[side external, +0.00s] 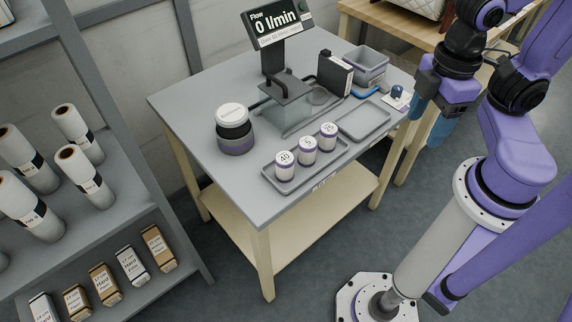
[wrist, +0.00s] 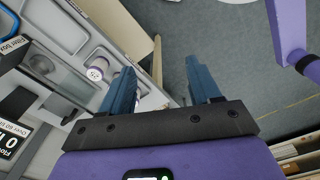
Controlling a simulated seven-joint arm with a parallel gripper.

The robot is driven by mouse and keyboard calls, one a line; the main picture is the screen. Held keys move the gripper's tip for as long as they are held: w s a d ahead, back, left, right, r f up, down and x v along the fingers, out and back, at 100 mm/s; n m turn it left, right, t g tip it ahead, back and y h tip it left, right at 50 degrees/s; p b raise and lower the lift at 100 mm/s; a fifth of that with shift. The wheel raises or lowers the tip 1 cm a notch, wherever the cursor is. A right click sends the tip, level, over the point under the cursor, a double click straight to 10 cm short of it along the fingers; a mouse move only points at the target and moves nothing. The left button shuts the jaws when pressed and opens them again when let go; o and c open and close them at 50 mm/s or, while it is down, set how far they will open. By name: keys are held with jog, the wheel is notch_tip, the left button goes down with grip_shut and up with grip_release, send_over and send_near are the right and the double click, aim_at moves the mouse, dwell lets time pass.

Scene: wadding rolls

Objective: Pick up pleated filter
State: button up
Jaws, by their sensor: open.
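Three white-and-purple numbered cylinders (side external: 307,150) stand in a row on a grey tray (side external: 330,157) at the table's front. I cannot tell which item is the pleated filter; none is clearly marked so. My gripper (side external: 427,120) hangs beyond the table's right edge, apart from the cylinders. In the wrist view its two blue fingers (wrist: 161,85) are spread with nothing between them.
A flow display (side external: 278,24) and a clear, lidded fixture (side external: 288,104) stand mid-table. A black, white and purple stack (side external: 234,130) is left. An empty tray (side external: 364,121), a small white-and-blue piece (side external: 397,93) and a bin (side external: 366,66) are right. Shelves (side external: 120,210) stand left.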

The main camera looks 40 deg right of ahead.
jog(key=n+t+h, duration=0.3)
jog(key=n+t, duration=1)
jog(key=n, duration=0.9)
send_near(291, 169)
jog(key=shift+y, duration=0.3)
jog(key=x, duration=0.8)
jog(key=shift+d, duration=0.2)
jog(key=shift+r+x, duration=0.15)
jog(key=shift+x, duration=1.35)
jog(key=shift+r+x, duration=0.1)
jog(key=shift+x, duration=1.4)
jog(key=shift+a, duration=0.1)
jog(key=c, duration=0.7)
jog(key=shift+r, duration=0.2)
